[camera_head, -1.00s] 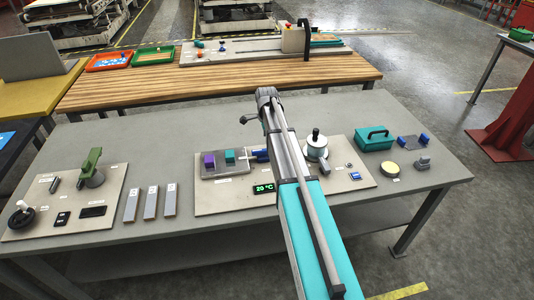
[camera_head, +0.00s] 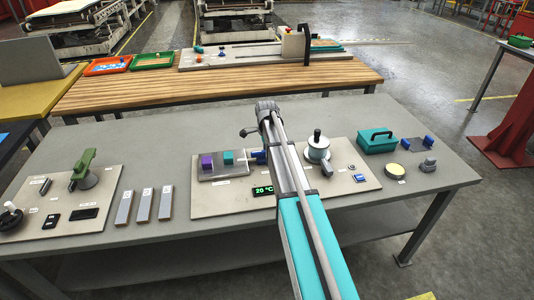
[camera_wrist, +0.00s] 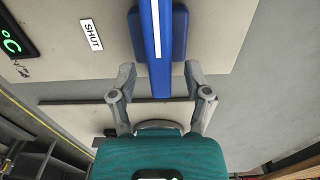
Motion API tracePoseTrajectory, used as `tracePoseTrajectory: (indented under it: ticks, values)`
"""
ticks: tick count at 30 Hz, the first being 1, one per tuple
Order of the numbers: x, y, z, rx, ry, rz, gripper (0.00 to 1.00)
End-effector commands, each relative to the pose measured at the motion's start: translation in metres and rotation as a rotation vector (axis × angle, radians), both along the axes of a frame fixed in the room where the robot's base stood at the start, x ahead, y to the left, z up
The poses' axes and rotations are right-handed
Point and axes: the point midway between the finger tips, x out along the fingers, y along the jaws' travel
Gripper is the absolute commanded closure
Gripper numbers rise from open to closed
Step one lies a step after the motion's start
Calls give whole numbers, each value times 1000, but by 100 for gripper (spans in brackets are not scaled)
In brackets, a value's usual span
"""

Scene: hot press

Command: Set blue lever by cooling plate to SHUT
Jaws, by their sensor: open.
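In the wrist view a blue lever (camera_wrist: 153,35) with a white stripe stands over its darker blue base (camera_wrist: 179,40). My gripper (camera_wrist: 160,75) is open, with one finger either side of the lever's near end and visible gaps to both. It does not look shut on the lever. A white SHUT label (camera_wrist: 91,35) lies left of the lever. In the head view the cooling plate (camera_head: 224,178) bears a purple and a teal block. A bit of blue (camera_head: 258,154) shows at its right edge, mostly hidden by my arm.
A green temperature display (camera_head: 263,190) sits in front of the plate. A silver pot-like part (camera_head: 318,148) stands right of my arm, with a teal handled box (camera_head: 377,141) beyond. Grey bars (camera_head: 145,203) lie to the left. The bench (camera_head: 215,120) is clear at the back.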

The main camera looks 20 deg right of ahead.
Motion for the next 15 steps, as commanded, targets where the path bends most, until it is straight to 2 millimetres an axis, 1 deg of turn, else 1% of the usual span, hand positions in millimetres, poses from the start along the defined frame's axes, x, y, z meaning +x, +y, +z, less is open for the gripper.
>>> tracePoseTrajectory:
  ticks: [10,11,15]
  values:
    - [0,0,-1,0,0,0,37]
    - [0,0,-1,0,0,0,41]
    - [0,0,-1,0,0,0,67]
